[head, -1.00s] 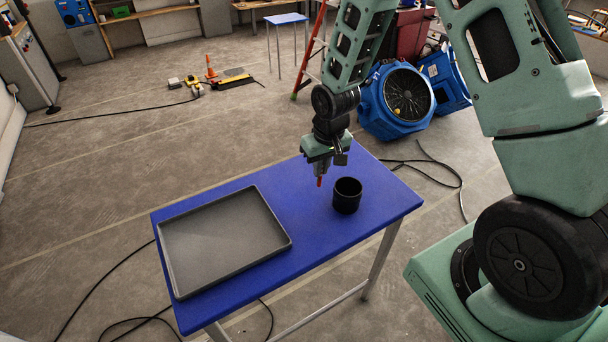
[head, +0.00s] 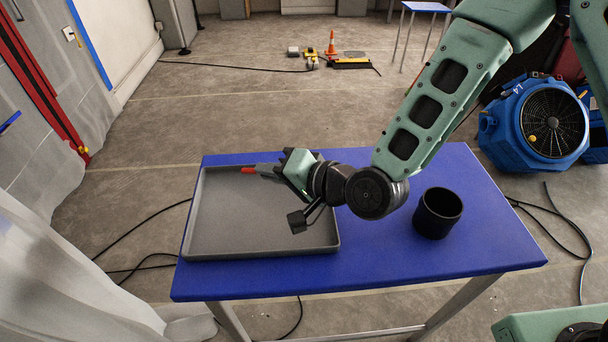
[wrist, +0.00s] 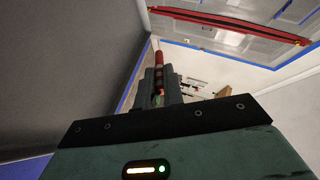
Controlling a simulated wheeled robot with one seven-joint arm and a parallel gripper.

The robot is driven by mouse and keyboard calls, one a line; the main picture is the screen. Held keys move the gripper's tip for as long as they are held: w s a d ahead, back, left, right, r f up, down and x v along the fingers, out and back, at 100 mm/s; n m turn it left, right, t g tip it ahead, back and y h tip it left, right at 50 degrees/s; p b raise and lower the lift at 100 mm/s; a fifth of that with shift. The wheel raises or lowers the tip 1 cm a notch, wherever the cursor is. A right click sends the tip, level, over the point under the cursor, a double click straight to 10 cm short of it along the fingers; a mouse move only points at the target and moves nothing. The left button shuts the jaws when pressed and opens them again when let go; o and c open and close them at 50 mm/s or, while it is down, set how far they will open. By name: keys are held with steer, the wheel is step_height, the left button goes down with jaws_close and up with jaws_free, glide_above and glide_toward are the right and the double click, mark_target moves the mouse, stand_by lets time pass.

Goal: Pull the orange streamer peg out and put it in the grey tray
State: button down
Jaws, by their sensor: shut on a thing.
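My gripper (head: 268,170) lies nearly level over the back part of the grey tray (head: 262,250), its fingers pointing left. It is shut on the orange streamer peg, whose red-orange end (head: 248,170) sticks out past the fingertips. In the wrist view the peg (wrist: 159,75) shows red and orange bands between the fingers, with a small green part near its lower end. Part of the peg is hidden by the fingers. The tray is otherwise empty where I can see it; whether the peg touches it I cannot tell.
A black cup (head: 437,213) stands on the blue table (head: 490,240) right of the tray, its inside dark. The table is clear around the cup. A blue fan (head: 540,122) stands on the floor behind at the right. Cables lie on the floor.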

steer(key=shift+s+a+f+b, duration=0.1)
steer(key=shift+a+f+b, duration=0.05)
steer(key=shift+f+b, duration=3.55)
steer(key=shift+f+p, duration=0.3)
steer(key=shift+p, duration=0.05)
steer(key=c, duration=1.4)
jaws_free()
steer(key=shift+c, duration=0.2)
